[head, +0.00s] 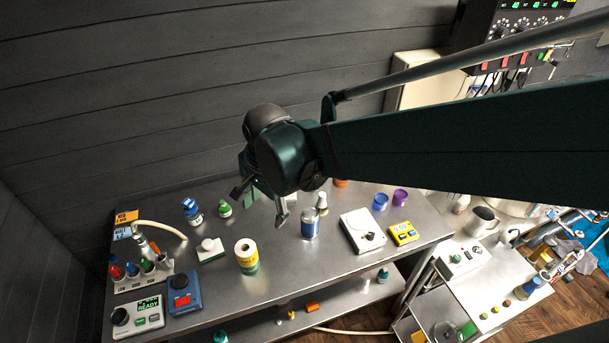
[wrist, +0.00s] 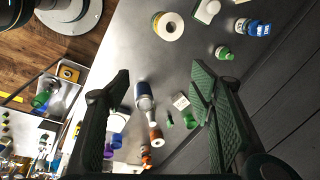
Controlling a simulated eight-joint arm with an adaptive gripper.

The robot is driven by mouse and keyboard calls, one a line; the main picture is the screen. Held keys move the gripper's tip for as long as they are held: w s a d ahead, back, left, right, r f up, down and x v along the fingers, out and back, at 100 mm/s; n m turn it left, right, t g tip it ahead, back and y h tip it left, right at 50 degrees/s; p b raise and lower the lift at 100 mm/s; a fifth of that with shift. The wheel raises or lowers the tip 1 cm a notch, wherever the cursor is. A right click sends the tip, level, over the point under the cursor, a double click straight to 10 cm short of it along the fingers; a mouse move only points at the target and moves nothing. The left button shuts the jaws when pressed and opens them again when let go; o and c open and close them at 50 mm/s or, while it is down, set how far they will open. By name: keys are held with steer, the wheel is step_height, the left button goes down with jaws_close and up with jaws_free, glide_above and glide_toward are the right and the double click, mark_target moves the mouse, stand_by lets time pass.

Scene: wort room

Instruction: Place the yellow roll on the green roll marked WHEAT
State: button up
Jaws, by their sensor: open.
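The yellow roll (head: 246,252) sits on top of the green roll (head: 250,269) on the steel table, left of the table's middle. The two look roughly lined up in one upright stack. In the wrist view the yellow roll (wrist: 169,27) shows its pale top face with a dark centre hole, and a sliver of green shows at its edge. No WHEAT lettering can be read. My gripper (head: 258,207) is open and empty, above the table behind the stack and apart from it. Its spread fingers also show in the wrist view (wrist: 160,80).
A blue-and-silver can (head: 310,224) stands right of the stack, with a scale (head: 362,231) beyond. A white block with a knob (head: 210,249) is close on the left. Table in front of the can is clear.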

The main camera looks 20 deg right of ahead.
steer(key=s+d+r+n+t, duration=0.4)
steer(key=s+d+r+n, duration=0.3)
steer(key=s+d+n, duration=0.3)
steer(key=shift+d+n+t+h, duration=0.3)
steer(key=shift+d+n+t, duration=0.1)
steer(key=shift+d+n, duration=0.5)
